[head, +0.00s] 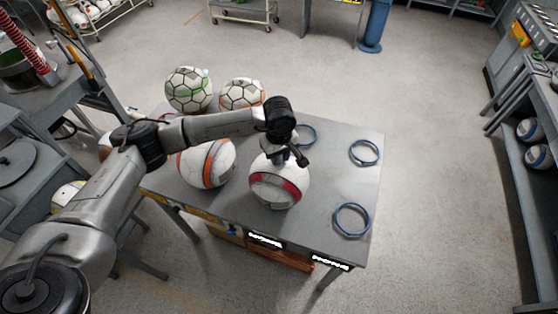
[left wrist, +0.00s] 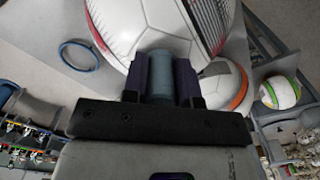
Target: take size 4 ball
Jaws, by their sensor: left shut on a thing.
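A white ball with a red band (head: 278,185) is at the front middle of the grey table (head: 325,205). My left gripper (head: 284,152) is right above it, pointing down. In the left wrist view the fingers (left wrist: 162,78) are shut on a blue-grey cylindrical piece (left wrist: 160,75) against the top of this ball (left wrist: 125,25). I cannot tell whether the ball rests on the table or is slightly raised. I can read no size mark on any ball. My right gripper is not in view.
An orange-banded ball (head: 206,163) stands just left; a green-marked ball (head: 188,90) and another orange-marked ball (head: 242,94) are behind. Blue rings (head: 364,152), (head: 351,219), (head: 306,134) lie on the right half. A shelf at far right holds blue-marked balls (head: 540,156).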

